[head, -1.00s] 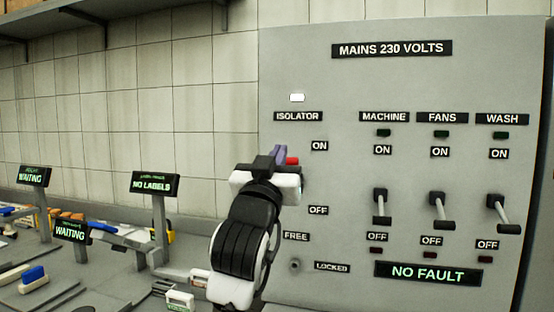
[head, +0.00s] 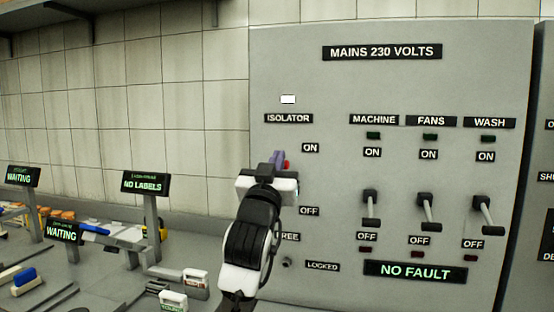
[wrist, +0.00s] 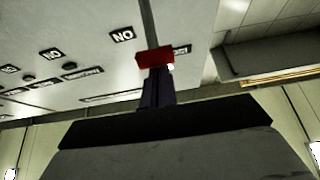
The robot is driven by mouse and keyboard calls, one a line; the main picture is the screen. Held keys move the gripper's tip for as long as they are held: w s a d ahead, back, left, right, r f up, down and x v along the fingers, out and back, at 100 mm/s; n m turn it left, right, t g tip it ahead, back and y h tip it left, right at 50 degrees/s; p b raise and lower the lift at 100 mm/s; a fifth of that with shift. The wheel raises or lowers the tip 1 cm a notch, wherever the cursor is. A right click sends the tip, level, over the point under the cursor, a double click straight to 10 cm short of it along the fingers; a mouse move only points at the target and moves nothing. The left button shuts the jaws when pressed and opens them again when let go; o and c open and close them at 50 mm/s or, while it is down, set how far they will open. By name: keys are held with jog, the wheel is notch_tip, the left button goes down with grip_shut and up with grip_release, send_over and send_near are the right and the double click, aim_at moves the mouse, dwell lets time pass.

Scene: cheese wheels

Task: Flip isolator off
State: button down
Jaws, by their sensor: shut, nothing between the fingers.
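The isolator's red handle (head: 286,164) shows just right of my gripper (head: 278,159) in the head view, a little below the isolator's ON label (head: 310,147) and well above its OFF label (head: 309,211). My gripper is shut with nothing between its fingers. In the wrist view the red handle (wrist: 155,57) lies right at the tips of the dark fingers (wrist: 157,88). I cannot tell whether they touch. My gripper and wrist hide most of the lever. A white lamp (head: 288,99) is lit above the ISOLATOR label (head: 288,118).
The machine lever (head: 371,209), fans lever (head: 429,213) and wash lever (head: 487,216) point down near their OFF labels. A sign reads NO FAULT (head: 415,271). A small round knob (head: 287,263) sits beside LOCKED. A cluttered bench (head: 110,275) with signs is at left.

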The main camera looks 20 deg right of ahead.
jog(key=shift+f, duration=0.1)
jog(key=shift+s+a+f+t+b, duration=0.15)
jog(key=shift+f+t+b, duration=0.15)
jog(key=shift+b, duration=0.5)
jog(key=shift+s+f+h+b, duration=0.1)
jog(key=shift+f+h+b, duration=0.05)
jog(key=shift+h+b, duration=0.15)
notch_tip(320, 180, down, 8)
jog(key=t+h+b, duration=0.1)
jog(key=b, duration=0.6)
jog(key=shift+s+a+t+b, duration=0.25)
jog(key=shift+s+t+b, duration=0.05)
jog(key=shift+s+b, duration=0.05)
